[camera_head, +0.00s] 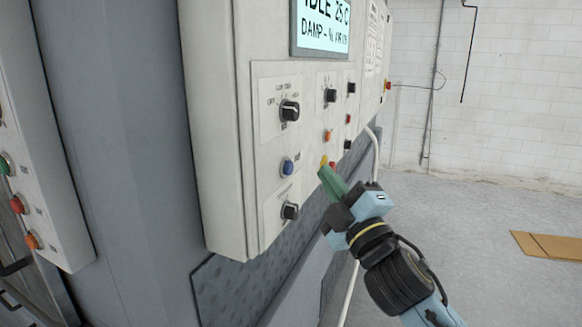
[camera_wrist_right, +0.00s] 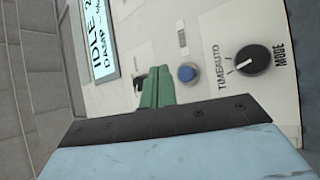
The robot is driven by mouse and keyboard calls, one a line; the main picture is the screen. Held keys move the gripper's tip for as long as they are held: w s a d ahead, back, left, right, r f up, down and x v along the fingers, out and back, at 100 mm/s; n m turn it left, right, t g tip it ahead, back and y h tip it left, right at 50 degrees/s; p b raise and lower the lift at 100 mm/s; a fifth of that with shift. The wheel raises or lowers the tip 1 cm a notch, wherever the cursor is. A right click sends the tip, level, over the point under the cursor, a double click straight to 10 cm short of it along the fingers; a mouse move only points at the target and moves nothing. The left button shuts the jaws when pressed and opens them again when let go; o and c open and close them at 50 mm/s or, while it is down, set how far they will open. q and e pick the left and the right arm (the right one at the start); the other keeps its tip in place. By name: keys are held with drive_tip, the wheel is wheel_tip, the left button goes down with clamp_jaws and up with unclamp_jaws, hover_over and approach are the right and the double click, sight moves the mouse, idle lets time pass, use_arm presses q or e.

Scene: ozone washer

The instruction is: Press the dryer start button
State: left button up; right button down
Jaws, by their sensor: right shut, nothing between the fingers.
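The dryer control panel (camera_head: 262,160) is a pale box with knobs, coloured buttons and a display (camera_head: 322,27) reading "IDLE 25 C" and "DAMP". A blue button (camera_head: 287,167) sits at its lower left; it also shows in the right wrist view (camera_wrist_right: 188,73). A yellow button (camera_head: 323,160) and a red one (camera_head: 332,165) lie right at my right gripper's tip. My right gripper (camera_head: 330,180) is shut and empty, its green fingers pointing at the panel; whether they touch it I cannot tell. The fingers show in the right wrist view (camera_wrist_right: 157,88) beside the blue button. My left gripper is not in view.
A black mode knob (camera_wrist_right: 253,60) is right of the blue button in the right wrist view. More knobs (camera_head: 290,110) and an orange button (camera_head: 327,136) are above. Another panel with green, red and orange buttons (camera_head: 32,241) stands at left. Open floor (camera_head: 480,220) lies at right.

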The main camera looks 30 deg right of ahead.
drive_tip(key=shift+w+a, duration=1.2)
drive_tip(key=shift+w, duration=0.15)
drive_tip(key=shift+w, duration=0.1)
idle(1.1)
drive_tip(key=shift+w+a+p, duration=0.2)
drive_tip(key=shift+a+p, duration=0.05)
drive_tip(key=shift+p, duration=0.05)
drive_tip(key=shift+w+a, duration=0.3)
drive_tip(key=shift+w, duration=0.1)
idle(0.9)
drive_tip(key=shift+s, duration=0.1)
drive_tip(key=shift+s+d, duration=0.55)
drive_tip(key=shift+s, duration=0.05)
idle(0.4)
drive_tip(key=s+d, duration=0.3)
drive_tip(key=s, duration=0.1)
drive_tip(key=shift+d, duration=0.15)
